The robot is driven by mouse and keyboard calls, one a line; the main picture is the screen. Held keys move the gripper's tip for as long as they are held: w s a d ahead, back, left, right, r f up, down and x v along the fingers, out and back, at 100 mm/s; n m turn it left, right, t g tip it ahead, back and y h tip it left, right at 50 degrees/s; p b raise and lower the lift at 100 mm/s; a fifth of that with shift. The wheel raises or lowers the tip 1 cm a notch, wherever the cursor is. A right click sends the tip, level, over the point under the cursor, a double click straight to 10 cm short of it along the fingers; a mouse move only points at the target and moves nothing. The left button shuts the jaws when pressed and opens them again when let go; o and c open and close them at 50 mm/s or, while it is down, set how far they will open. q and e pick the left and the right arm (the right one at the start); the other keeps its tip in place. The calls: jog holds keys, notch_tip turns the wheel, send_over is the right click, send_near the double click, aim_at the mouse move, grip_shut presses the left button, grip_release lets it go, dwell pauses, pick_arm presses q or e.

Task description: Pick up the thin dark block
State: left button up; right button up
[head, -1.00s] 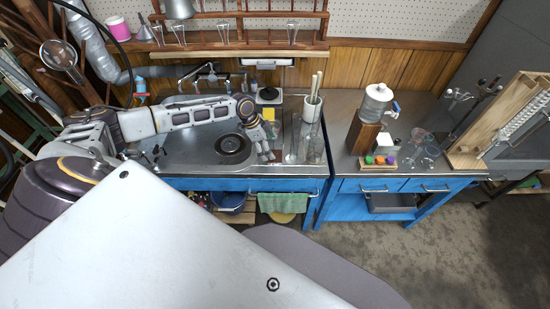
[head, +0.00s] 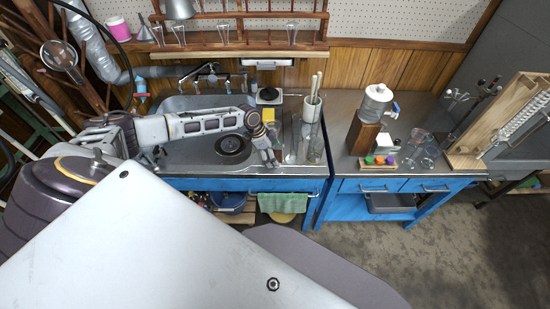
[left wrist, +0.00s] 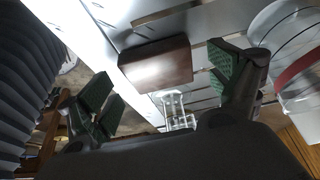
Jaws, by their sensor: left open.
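A dark reddish-brown block (left wrist: 155,62) with a bright glare on its face lies ahead of my left gripper in the left wrist view. The open fingers (left wrist: 165,88), with green pads, stand to either side of it in the picture. No contact shows. In the head view my left gripper (head: 270,156) points down over the right part of the steel sink top, near its front edge. I cannot make out the block in that view; the gripper may hide it. My right gripper is not in view.
Upright glassware (head: 313,148) stands just right of my left gripper, near a white holder (head: 312,108) of sticks. The right bench (head: 345,160) carries a water dispenser (head: 375,102), coloured pieces and glass beakers. The sink's dark drain (head: 232,148) is left.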

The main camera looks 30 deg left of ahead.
pick_arm(q)
jog(key=shift+w+d+f, duration=0.1)
jog(key=shift+f, duration=0.25)
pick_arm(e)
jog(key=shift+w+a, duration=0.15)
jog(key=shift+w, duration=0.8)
pick_arm(q)
jog(key=c, duration=1.1)
jog(key=shift+r, duration=0.45)
notch_tip(320, 180, up, 8)
jog(key=shift+f, duration=0.15)
jog(key=shift+r, duration=0.75)
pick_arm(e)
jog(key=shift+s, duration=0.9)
